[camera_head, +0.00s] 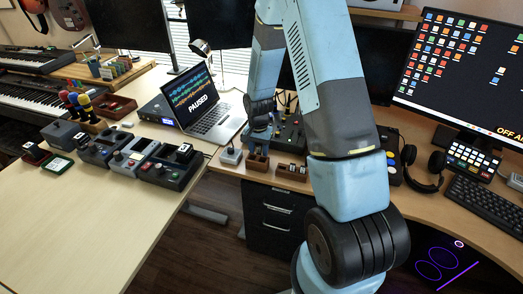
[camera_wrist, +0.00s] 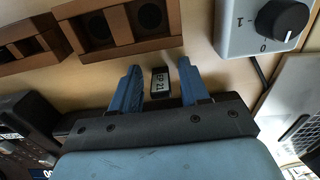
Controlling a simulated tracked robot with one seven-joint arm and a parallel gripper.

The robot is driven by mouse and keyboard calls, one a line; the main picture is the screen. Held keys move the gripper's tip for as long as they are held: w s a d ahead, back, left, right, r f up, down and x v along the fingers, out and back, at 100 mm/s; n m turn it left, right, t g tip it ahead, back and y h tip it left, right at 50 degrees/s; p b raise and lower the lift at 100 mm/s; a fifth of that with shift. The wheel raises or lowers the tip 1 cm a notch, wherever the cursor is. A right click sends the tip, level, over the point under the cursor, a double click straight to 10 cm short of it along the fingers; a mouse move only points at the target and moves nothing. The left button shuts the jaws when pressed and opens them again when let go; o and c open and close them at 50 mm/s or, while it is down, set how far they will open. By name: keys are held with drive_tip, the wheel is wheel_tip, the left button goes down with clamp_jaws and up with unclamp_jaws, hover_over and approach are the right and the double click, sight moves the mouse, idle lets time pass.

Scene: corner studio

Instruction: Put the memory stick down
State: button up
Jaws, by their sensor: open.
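My gripper is open, and the stick appears to lie on the light wooden desk (camera_wrist: 195,45). In the head view my gripper (camera_head: 259,132) is low over the desk beside the mixer, and the stick cannot be made out there.
A wooden block with round holes (camera_wrist: 118,12) and another wooden holder (camera_wrist: 25,48) are just beyond the fingers. A grey switch box (camera_wrist: 240,30) with a black knob is close at upper right. The laptop (camera_head: 214,122) stands left of my gripper, the mixer (camera_head: 291,140) right.

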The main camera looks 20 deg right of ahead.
wheel_tip(320, 180, up, 14)
drive_tip(key=s+r+n+t, duration=0.1)
drive_tip(key=s+r+n, duration=0.1)
drive_tip(key=s+r, duration=0.55)
drive_tip(key=s+r+n+t, duration=0.15)
drive_tip(key=s+r, duration=0.25)
drive_tip(key=r, duration=0.7)
drive_tip(key=s+r+n+t, duration=0.1)
drive_tip(key=s+r, duration=0.3)
drive_tip(key=s, duration=0.4)
drive_tip(key=s+d+r+n+t, duration=0.1)
drive_tip(key=s+r, duration=0.3)
drive_tip(key=s, duration=0.4)
drive_tip(key=shift+s+d+n+t, duration=0.25)
drive_tip(key=shift+n+t, duration=0.3)
drive_tip(key=shift+n, duration=0.3)
drive_tip(key=shift+a+r, duration=0.1)
drive_tip(key=shift+w, duration=0.1)
